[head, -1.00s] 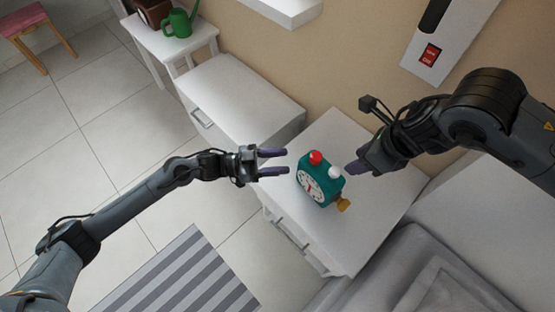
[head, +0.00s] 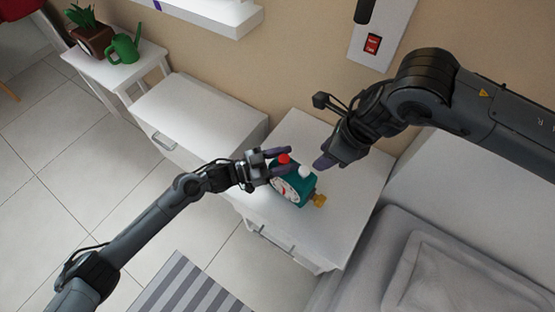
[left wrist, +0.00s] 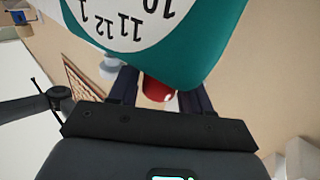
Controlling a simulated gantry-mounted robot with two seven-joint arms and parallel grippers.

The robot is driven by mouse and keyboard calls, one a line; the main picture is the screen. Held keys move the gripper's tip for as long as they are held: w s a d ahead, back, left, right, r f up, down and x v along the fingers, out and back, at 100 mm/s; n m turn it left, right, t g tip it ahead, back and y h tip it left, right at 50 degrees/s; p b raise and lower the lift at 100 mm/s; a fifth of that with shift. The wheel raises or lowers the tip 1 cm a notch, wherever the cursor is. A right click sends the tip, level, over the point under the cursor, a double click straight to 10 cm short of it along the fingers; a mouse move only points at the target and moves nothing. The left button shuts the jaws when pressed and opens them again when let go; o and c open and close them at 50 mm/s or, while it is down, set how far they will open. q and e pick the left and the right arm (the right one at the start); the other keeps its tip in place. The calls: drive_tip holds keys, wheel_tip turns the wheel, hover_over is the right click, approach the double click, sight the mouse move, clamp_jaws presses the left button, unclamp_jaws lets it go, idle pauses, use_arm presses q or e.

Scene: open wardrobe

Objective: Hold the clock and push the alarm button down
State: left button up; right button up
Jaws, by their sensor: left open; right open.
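The teal clock (head: 296,189) stands on the white nightstand, its white dial (head: 287,186) facing lower left. A red button (head: 284,158) and a white button (head: 305,171) are on top; a yellow part (head: 319,201) sticks out at the right. My left gripper (head: 289,160) is open at the red-button end, its fingers either side of the red button in the picture. In the left wrist view the clock (left wrist: 215,35) appears upside down and the red button (left wrist: 156,91) shows between the fingers; contact is unclear. My right gripper (head: 322,162) is open, just beyond the white button, its fingers overlapping in view.
The nightstand (head: 345,185) has clear top around the clock. A white cabinet (head: 205,112) and a small table (head: 95,68) with a green watering can (head: 125,47) stand to the left. A bed with a pillow (head: 440,275) is at lower right; the wall is behind.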

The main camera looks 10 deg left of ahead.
use_arm(q)
clamp_jaws()
idle(0.3)
idle(0.3)
